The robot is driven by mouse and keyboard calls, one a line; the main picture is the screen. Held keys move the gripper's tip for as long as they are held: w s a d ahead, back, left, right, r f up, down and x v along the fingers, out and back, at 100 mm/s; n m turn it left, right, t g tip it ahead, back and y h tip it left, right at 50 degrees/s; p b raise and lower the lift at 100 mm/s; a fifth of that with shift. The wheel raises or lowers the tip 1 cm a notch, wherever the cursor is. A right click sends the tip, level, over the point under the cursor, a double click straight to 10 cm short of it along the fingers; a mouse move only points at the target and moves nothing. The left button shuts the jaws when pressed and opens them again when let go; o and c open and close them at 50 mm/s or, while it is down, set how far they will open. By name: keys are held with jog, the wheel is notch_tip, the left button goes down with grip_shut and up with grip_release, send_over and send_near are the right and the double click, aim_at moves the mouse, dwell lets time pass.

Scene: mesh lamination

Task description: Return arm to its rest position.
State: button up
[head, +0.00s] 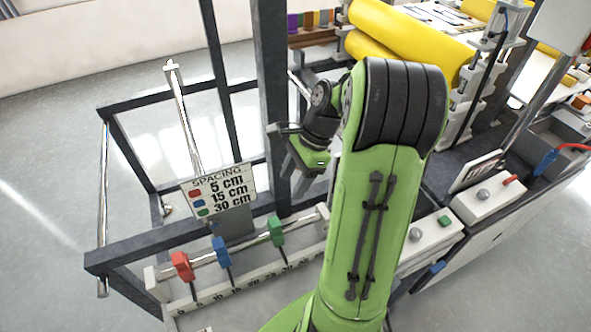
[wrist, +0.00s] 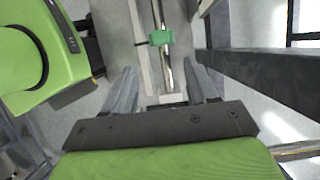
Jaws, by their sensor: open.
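My green and black arm rises in the middle of the head view, its wrist bent over to the left. My gripper (head: 296,172) hangs beside the dark upright post, above the rail with the coloured sliders. In the wrist view, my gripper (wrist: 165,78) has its two grey fingers spread apart with nothing between them. The green slider (wrist: 161,38) on its metal rail shows beyond the fingertips, apart from them. In the head view the green slider (head: 275,231) sits at the right of the rail.
A red slider (head: 182,266) and a blue slider (head: 221,251) share the rail, below a spacing sign (head: 219,190). The dark frame post (head: 271,90) stands close to my gripper. Yellow rolls (head: 400,32) and a control box (head: 430,240) are to the right. Open floor lies left.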

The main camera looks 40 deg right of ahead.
jog(key=shift+s+d+r, duration=0.1)
jog(key=shift+d+r, duration=0.1)
jog(key=shift+r, duration=0.25)
